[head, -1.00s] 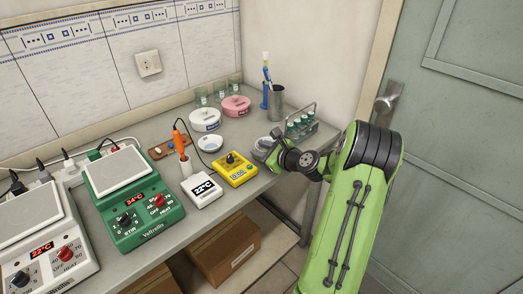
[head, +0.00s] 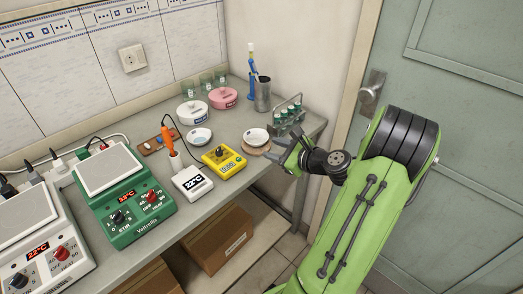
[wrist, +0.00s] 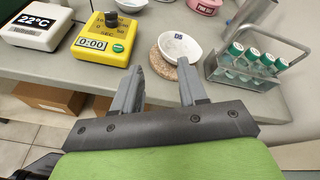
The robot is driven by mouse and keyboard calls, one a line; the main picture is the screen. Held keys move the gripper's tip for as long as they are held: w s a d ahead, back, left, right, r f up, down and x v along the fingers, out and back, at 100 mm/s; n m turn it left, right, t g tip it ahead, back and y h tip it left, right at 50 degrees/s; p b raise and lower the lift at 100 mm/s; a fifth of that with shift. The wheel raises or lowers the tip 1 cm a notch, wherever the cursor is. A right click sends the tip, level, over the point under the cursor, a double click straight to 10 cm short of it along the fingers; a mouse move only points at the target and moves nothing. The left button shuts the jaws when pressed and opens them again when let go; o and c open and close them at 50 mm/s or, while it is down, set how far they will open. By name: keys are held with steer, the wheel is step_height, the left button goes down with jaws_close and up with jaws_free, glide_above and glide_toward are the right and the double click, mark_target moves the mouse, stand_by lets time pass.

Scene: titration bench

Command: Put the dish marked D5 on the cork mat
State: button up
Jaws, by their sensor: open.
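A shallow white dish (head: 256,135) sits on the round cork mat (head: 254,150) near the right end of the bench. In the wrist view the dish (wrist: 181,48) carries a small blue label that seems to read D5, and the cork mat (wrist: 158,65) shows below it and to its left. The dish looks upright. My gripper (head: 290,154) is open and empty, just right of the mat in the head view. In the wrist view my gripper's fingers (wrist: 161,76) stand apart, on the near side of the dish, with nothing between them.
A rack of green-capped vials (wrist: 253,62) stands close right of the dish. A yellow timer (head: 223,158) is to the left. Another white dish (head: 199,137), a white round tub (head: 193,112) and a pink one (head: 223,98) stand farther back. A metal cup (head: 263,94) is behind.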

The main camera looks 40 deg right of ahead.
steer(key=w+a+n+g, duration=0.1)
steer(key=a+n, duration=0.1)
steer(key=a+n+y, duration=0.1)
steer(key=a+n, duration=0.1)
steer(key=a, duration=0.1)
steer(key=w+a+r+n+g+y, duration=0.1)
steer(key=a+n, duration=0.1)
steer(key=a, duration=0.1)
steer(key=shift+w+a+g, duration=0.15)
steer(key=shift+w+g, duration=0.15)
steer(key=s+a+r+n+g, duration=0.15)
steer(key=a+n+g, duration=0.25)
steer(key=a+n, duration=0.7)
steer(key=s+a+r+n+g+h, duration=0.1)
steer(key=s+a+r+n, duration=0.1)
steer(key=s+a+n, duration=0.3)
steer(key=s+a+r+n+g+h, duration=0.1)
steer(key=s+a+r+n, duration=0.2)
steer(key=s+a+n, duration=0.2)
steer(key=s+n, duration=0.3)
steer(key=s, duration=0.4)
steer(key=shift+n, duration=0.4)
steer(key=shift+a+r, duration=0.1)
steer(key=shift+r, duration=0.05)
step_height(320, 180, up, 11)
steer(key=p, duration=1)
steer(key=shift+f+p, duration=0.2)
steer(key=shift+p, duration=0.1)
